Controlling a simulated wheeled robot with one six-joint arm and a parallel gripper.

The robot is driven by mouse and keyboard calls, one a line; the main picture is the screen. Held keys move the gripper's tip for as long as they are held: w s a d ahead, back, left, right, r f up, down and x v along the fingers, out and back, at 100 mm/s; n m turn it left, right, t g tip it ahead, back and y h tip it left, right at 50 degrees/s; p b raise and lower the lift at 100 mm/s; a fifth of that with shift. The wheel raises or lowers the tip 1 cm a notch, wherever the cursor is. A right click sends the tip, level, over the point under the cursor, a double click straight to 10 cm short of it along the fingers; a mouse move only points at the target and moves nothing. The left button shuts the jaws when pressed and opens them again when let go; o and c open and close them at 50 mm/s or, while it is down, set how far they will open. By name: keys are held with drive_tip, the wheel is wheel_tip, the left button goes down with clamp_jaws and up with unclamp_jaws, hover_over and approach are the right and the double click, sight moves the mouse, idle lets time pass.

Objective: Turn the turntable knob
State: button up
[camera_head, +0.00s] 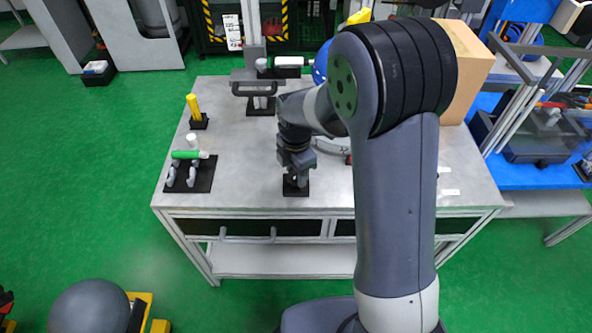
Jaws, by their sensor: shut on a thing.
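My gripper (299,171) points down near the front middle of the grey table (250,165). It is shut on a small grey knob (302,182), which stands on a black square plate (294,191). The fingers hide the upper part of the knob, so its turn angle cannot be told. Part of a grey round piece (333,146) shows just behind and to the right of the gripper; my arm hides the rest of it.
A cardboard box (467,68) stands back right. The table's left middle is clear.

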sight(296, 174)
drive_tip(key=shift+n, duration=1.6)
idle(2.1)
drive_tip(key=o, duration=1)
drive_tip(key=shift+c, duration=0.2)
wheel_tip(296, 174, up, 11)
drive_tip(key=shift+p, duration=0.35)
drive_tip(key=shift+f, duration=0.1)
